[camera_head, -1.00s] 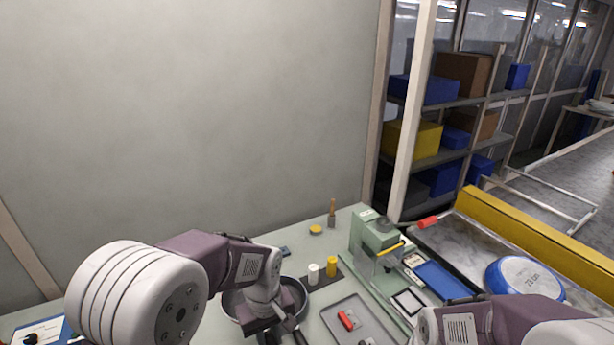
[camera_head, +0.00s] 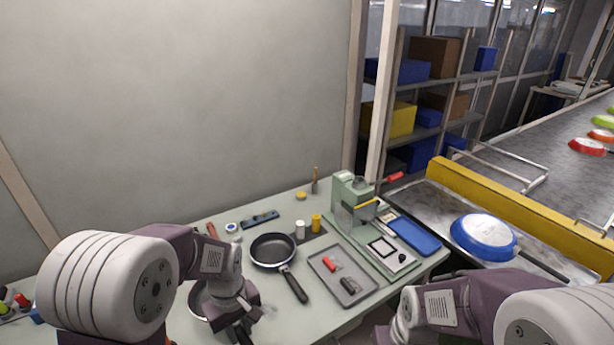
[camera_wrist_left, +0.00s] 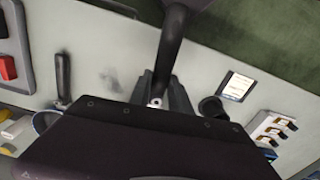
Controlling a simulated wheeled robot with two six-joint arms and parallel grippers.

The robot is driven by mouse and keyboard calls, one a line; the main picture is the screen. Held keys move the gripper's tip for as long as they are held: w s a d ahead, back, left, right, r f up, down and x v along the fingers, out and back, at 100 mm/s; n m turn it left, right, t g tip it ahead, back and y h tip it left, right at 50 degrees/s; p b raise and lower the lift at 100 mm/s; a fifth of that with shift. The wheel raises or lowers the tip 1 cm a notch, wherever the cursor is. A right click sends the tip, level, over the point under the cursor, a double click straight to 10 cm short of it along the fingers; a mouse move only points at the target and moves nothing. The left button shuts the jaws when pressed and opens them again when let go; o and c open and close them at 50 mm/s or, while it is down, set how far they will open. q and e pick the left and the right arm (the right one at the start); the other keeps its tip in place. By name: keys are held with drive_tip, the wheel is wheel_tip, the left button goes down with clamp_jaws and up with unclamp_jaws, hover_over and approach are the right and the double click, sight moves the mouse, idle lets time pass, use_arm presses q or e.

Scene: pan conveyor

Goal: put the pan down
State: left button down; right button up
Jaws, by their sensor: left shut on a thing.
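My left gripper (camera_head: 240,332) is at the lower left, over the front part of the green worktable (camera_head: 180,335). In the left wrist view it (camera_wrist_left: 160,92) is shut on the dark handle (camera_wrist_left: 173,45) of a pan. This pan (camera_head: 196,300) shows only as a rim behind my left arm in the head view. I cannot tell whether it touches the table. A second dark pan (camera_head: 272,249) sits on the table to its right, handle toward the front. My right arm is at the lower right; its gripper is out of view.
A grey tray (camera_head: 345,292) with a red and a dark piece lies right of the second pan. White (camera_head: 300,229) and yellow (camera_head: 316,224) cylinders stand behind. A green machine (camera_head: 352,198) stands further right. A blue pan (camera_head: 483,236) lies upside down beside the yellow rail (camera_head: 520,216).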

use_arm(q)
drive_tip(key=shift+w+a+f+m, duration=0.25)
drive_tip(key=shift+a+f+m, duration=0.45)
drive_tip(key=shift+a+f, duration=0.4)
drive_tip(key=shift+s+a+f+m, duration=0.1)
drive_tip(key=shift+a+m, duration=0.3)
drive_tip(key=shift+m, duration=0.2)
drive_tip(key=shift+a+f+m, duration=0.1)
drive_tip(key=shift+f+m, duration=0.05)
drive_tip(key=shift+m, duration=0.35)
drive_tip(key=m, duration=0.2)
drive_tip(key=w+m, duration=0.1)
drive_tip(key=shift+w+f+m, duration=0.2)
drive_tip(key=shift+m, duration=0.2)
drive_tip(key=shift+s, duration=0.1)
